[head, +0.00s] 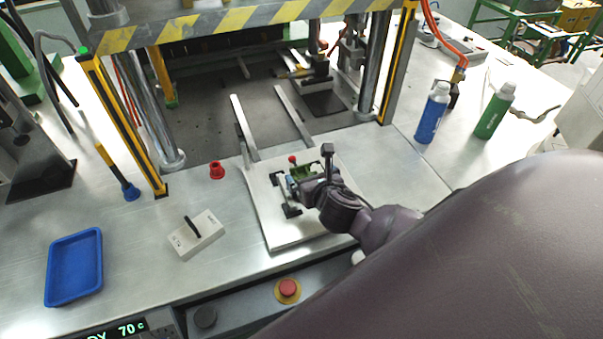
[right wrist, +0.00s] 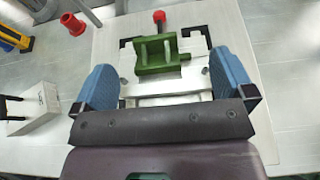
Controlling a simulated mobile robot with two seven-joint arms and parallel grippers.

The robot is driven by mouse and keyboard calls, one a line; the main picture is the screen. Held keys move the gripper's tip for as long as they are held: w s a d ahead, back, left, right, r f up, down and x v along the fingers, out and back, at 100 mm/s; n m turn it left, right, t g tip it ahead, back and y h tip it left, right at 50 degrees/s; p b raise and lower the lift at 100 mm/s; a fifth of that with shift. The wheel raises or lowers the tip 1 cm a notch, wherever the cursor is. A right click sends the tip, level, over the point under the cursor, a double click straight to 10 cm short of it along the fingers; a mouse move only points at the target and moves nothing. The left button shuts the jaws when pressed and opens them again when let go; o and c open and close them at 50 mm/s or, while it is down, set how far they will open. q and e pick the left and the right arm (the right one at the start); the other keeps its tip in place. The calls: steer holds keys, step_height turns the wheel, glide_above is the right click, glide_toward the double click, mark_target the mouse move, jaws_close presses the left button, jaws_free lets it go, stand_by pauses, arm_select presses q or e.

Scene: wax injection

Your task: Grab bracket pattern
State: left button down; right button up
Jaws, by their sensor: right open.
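The bracket pattern is a green part (right wrist: 157,53) resting on a metal die block (right wrist: 125,85) in the right wrist view. In the head view the green part (head: 301,172) is partly hidden by my right gripper. My right gripper (right wrist: 165,82) is open, with its blue fingers spread to either side of the block, and the green part lies between and slightly beyond the fingertips. In the head view my right gripper (head: 290,183) is over the pale plate (head: 275,238). I cannot see contact with the green part. My left gripper is not in view.
A red knob (right wrist: 160,18) stands just behind the green part. A grey box with a black handle (head: 197,237) and a blue tray (head: 74,266) are to the left. Press columns (head: 147,100) rise behind. Blue (head: 433,112) and green (head: 494,112) spray bottles stand right.

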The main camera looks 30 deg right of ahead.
mark_target(303, 169)
steer(key=shift+x, duration=2.6)
steer(key=shift+f, duration=0.15)
steer(key=c, duration=1)
steer(key=shift+o, duration=0.2)
